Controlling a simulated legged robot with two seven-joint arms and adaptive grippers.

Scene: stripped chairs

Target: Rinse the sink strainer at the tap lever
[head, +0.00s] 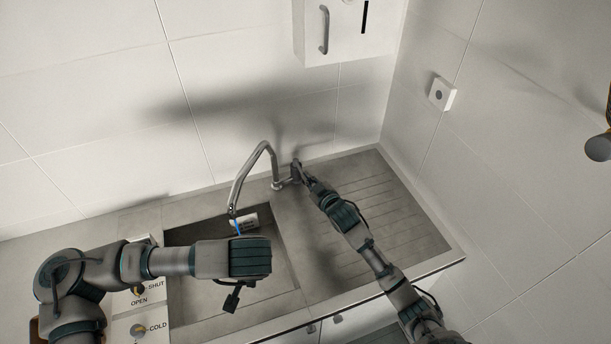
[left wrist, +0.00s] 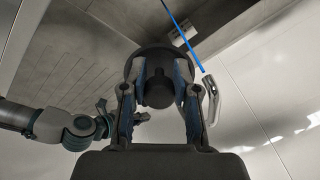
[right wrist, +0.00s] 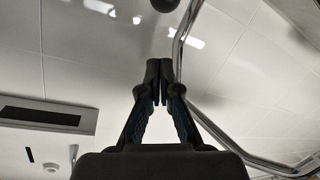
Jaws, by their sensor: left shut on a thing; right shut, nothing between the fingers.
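The tap (head: 254,165) has a bent metal spout over the sink (head: 188,300). A thin blue stream (head: 238,228) falls from it; it also shows in the left wrist view (left wrist: 183,37). My left gripper (left wrist: 160,62) is shut on a dark round thing, seemingly the strainer (left wrist: 158,91). In that view the stream passes to its right, apart from it. In the head view my left arm hides most of the grip. My right gripper (head: 299,172) is shut and empty beside the tap's base. The lever cannot be told clearly there. The right wrist view shows its closed fingers (right wrist: 160,75).
A ribbed drainboard (head: 375,205) lies right of the basin, partly under my right arm. A panel with OPEN/SHUT and COLD dials (head: 138,331) is at front left. A white wall box (head: 345,35) hangs above. A small white plate (head: 441,94) is on the right wall.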

